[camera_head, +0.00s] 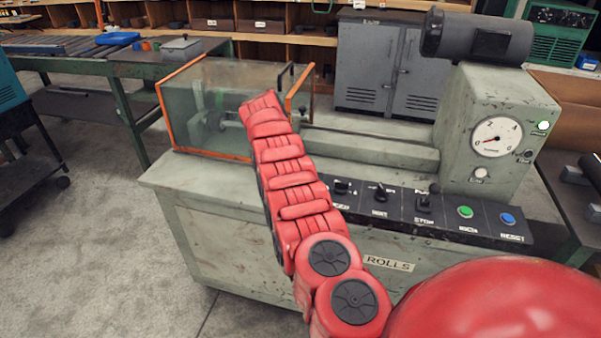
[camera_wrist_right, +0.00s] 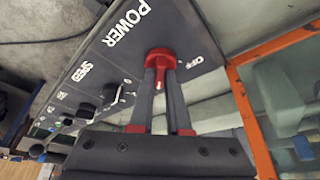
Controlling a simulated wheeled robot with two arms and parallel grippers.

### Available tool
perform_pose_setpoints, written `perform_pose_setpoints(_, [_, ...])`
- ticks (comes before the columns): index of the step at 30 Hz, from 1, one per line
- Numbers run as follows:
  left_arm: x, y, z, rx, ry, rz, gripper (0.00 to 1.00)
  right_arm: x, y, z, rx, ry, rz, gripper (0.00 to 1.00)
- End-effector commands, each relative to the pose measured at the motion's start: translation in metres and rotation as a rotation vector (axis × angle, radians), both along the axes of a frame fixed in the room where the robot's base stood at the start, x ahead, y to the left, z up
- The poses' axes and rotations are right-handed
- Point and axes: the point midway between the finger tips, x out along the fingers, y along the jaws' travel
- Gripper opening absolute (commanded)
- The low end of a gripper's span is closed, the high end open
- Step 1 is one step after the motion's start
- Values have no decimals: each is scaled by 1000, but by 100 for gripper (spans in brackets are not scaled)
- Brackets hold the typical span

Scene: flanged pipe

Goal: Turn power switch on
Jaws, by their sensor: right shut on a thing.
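The power switch is a red rotary knob (camera_wrist_right: 160,57) on a dark panel (camera_wrist_right: 118,50), between the white word POWER and the word OFF, in the right wrist view. My right gripper (camera_wrist_right: 161,76) is shut on the knob, with one finger on each side of it. Which mark the knob points to I cannot tell. In the head view my red right arm crosses in front of the machine and hides the knob and the gripper. My left gripper is in neither view.
The panel carries other black knobs (camera_head: 381,193), a green button (camera_head: 465,212) and a blue button (camera_head: 507,218). A clear guard box with an orange frame (camera_head: 172,118) stands beside the knob.

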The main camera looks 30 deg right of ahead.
Motion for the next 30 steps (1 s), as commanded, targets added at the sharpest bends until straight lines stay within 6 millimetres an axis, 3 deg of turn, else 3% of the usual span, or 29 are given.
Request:
perform_pose_setpoints(10, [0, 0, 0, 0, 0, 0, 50, 0, 0, -1, 2, 1, -4, 0])
perform_pose_setpoints(11, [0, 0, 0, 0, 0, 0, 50, 0, 0, -1, 2, 0, -3, 17])
perform_pose_setpoints(16, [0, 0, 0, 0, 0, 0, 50, 0, 0, -1, 2, 0, -2, 45])
perform_pose_setpoints(25, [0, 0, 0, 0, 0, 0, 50, 0, 1, 1, 1, -1, -2, 45])
perform_pose_setpoints(30, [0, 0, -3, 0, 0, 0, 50, 3, 8, 18, 0, -6, 0, 45])
